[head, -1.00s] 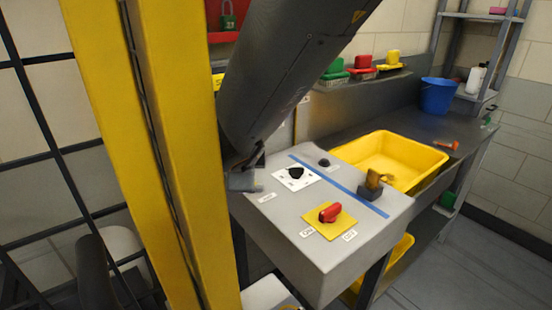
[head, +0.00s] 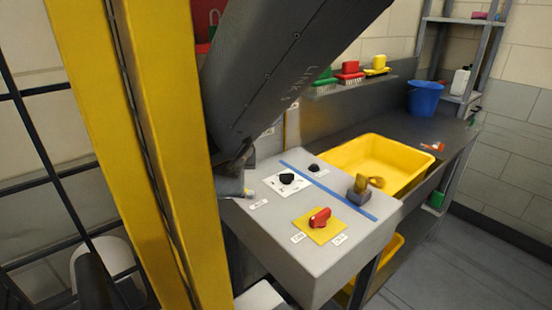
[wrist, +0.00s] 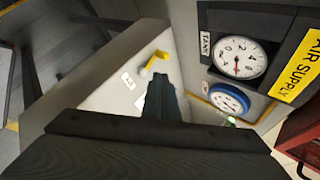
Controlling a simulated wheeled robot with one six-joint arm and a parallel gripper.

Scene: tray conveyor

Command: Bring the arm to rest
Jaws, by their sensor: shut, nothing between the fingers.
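My arm (head: 290,65) slants down from the top of the head view to the left side of a grey control box (head: 277,240). Its lower end is partly hidden near the yellow column, and I cannot make out the fingers there. In the wrist view my gripper (wrist: 161,80) shows as a narrow dark pair of fingers, closed together with nothing held. Behind the fingers in that view are a pale panel with a yellow lever (wrist: 156,62) and a grey panel with a white-faced gauge (wrist: 240,57).
The box top carries a red knob (head: 319,218) on a yellow plate and a black knob (head: 287,179). A yellow tub (head: 340,150), a blue bucket (head: 424,98) and several coloured brushes stand beyond. A yellow "AIR SUPPLY" label (wrist: 299,63) is at the right.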

